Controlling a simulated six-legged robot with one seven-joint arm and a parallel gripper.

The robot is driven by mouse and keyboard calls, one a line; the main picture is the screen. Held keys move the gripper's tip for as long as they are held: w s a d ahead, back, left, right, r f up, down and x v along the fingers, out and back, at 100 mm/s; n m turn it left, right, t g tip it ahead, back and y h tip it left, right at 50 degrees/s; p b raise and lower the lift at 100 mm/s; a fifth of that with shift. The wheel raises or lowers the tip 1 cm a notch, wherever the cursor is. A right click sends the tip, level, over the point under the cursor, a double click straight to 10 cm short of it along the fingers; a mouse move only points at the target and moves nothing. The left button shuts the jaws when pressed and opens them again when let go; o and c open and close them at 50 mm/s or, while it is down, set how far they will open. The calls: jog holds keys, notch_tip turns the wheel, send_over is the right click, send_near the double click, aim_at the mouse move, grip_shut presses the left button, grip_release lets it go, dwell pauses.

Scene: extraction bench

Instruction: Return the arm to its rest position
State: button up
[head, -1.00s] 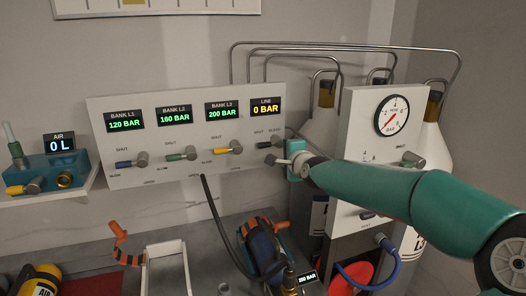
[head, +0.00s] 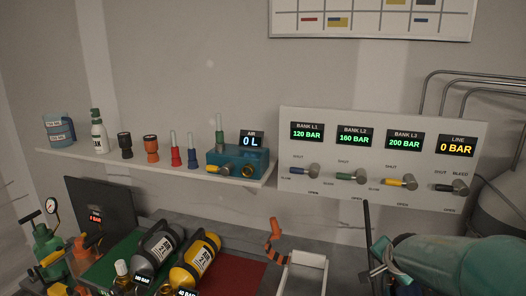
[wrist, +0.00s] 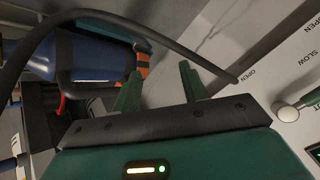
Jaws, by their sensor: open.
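My gripper (wrist: 158,80) is open in the wrist view, with two green fingers apart and nothing between them. In the head view, my teal arm reaches in at the lower right, and the gripper end (head: 378,262) is below the white valve panel (head: 330,187), clear of its levers. The panel shows BANK L1 at 120, L2 at 160, L3 at 200 and LINE at 0 bar. The LINE valve lever (head: 450,188) is dark. In the wrist view, a valve knob (wrist: 290,110) shows at the right edge.
A dark hose (wrist: 150,35) arcs just beyond my fingers, near a blue cylinder (wrist: 90,57). In the head view, grey (head: 157,250) and yellow (head: 195,260) cylinders lie at lower left, beside a white frame (head: 305,262). A shelf (head: 150,165) holds bottles and small tools.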

jog(key=s+a+r+n, duration=0.2)
jog(key=s+a, duration=0.3)
jog(key=s, duration=0.3)
jog(key=s+a+r+n+g+y, duration=0.1)
jog(key=s+a+r+n, duration=0.1)
jog(key=s+a+n, duration=0.3)
jog(key=s+a+r+n+g+y, duration=0.1)
jog(key=s+a+n, duration=0.3)
jog(key=s, duration=0.6)
jog(key=a+r, duration=0.1)
jog(key=a, duration=0.1)
jog(key=shift+s+a+r, duration=0.4)
jog(key=shift+d, duration=0.1)
